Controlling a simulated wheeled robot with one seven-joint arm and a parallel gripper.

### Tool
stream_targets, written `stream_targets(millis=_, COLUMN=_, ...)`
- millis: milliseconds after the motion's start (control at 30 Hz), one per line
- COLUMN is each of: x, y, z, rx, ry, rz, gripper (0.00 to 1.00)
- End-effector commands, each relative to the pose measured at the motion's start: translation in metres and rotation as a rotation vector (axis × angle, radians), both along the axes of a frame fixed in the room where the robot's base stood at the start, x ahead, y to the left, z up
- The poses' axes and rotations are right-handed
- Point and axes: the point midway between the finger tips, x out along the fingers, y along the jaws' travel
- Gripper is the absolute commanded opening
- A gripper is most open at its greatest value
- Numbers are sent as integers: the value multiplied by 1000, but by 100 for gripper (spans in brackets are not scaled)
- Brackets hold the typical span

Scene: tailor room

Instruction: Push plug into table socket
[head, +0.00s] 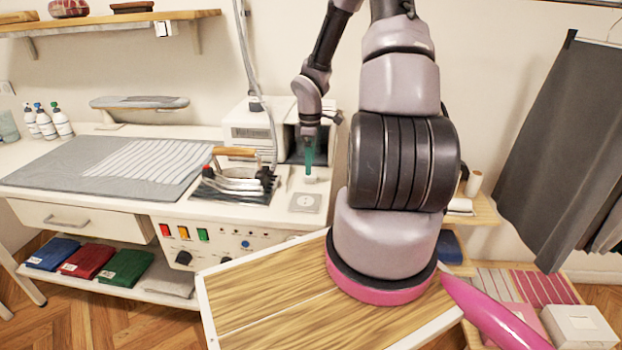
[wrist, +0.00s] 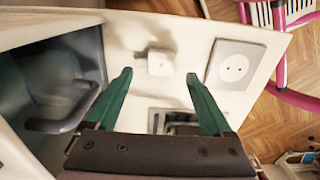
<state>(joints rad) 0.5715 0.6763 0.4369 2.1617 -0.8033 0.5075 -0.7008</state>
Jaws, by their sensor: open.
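The white plug (head: 310,179) lies on the white table just behind the socket, and in the wrist view the plug (wrist: 158,62) shows as a small white block. My gripper (head: 310,160) is open with green fingers above the plug. In the wrist view, my gripper (wrist: 158,77) has its fingertips apart, with the plug just beyond the gap between them. I cannot tell whether they touch it.
An iron (head: 238,179) rests on a dark stand left of the socket. A white machine (head: 252,128) with a dark recess stands behind. A striped cloth on a grey mat (head: 60,175) lies farther left. The table surface around the socket is bare.

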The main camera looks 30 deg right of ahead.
Motion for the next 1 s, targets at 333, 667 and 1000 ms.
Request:
stream_targets(millis=333, x=-3, y=-1, z=-37, rx=1, ry=1, rz=2, gripper=85)
stream_targets(millis=667, x=-3, y=-2, z=-37, rx=0, ry=0, rz=1, gripper=74)
stream_targets(millis=1000, x=-3, y=-2, z=-37, rx=0, ry=0, rz=1, gripper=0)
